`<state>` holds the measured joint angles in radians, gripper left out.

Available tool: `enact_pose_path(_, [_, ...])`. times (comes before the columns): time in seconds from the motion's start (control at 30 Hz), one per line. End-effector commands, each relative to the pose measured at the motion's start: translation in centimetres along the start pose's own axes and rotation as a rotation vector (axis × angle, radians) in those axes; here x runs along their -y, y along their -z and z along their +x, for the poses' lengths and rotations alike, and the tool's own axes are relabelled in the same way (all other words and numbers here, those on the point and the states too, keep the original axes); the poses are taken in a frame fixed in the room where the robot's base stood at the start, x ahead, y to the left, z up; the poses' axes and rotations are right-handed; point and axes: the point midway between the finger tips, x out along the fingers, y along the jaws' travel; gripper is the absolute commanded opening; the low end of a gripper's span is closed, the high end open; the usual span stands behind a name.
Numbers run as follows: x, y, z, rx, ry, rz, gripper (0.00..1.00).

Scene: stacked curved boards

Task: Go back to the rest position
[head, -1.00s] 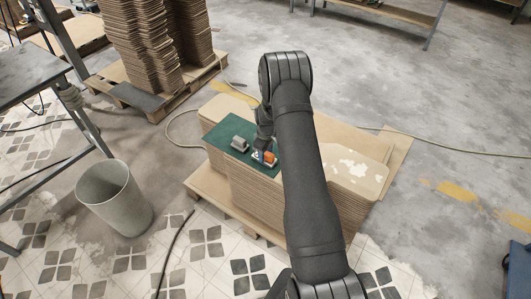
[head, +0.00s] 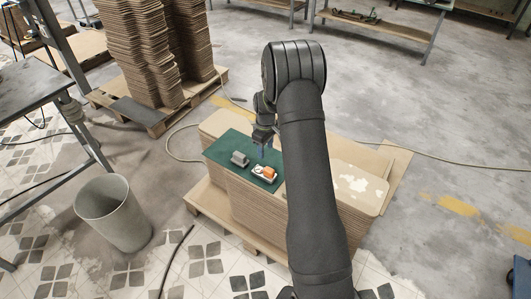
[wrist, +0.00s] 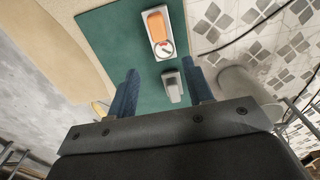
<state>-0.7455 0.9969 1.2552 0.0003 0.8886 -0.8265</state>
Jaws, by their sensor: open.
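My gripper (head: 262,148) is open and empty, held above the green mat (head: 222,150) on the stacked boards. In the wrist view its two blue fingers stand apart, with my gripper (wrist: 163,95) over the mat (wrist: 112,40). An orange and white object (head: 265,173) lies on the mat, below my gripper and apart from it; it also shows in the wrist view (wrist: 156,28). A small grey object (head: 240,159) lies to its left on the mat, and it shows between the fingers in the wrist view (wrist: 172,88).
The stacked curved boards (head: 345,222) sit on a pallet. A grey bin (head: 113,213) stands on the left beside a metal table (head: 40,75). Taller board stacks (head: 150,50) stand behind. A cable (head: 440,151) crosses the open floor at right.

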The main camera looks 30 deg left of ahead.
Motion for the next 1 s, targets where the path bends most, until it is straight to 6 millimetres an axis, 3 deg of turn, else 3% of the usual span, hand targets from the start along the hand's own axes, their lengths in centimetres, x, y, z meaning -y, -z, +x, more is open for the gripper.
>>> enact_pose_path(0.3, [0.0,0.0,0.0,0.0,0.0,0.0,0.47])
enact_pose_path(0.47, [0.0,0.0,1.1,0.001,0.001,0.0,0.47])
enact_pose_path(1.0, [0.0,0.0,11.2,0.001,0.002,0.0,0.47])
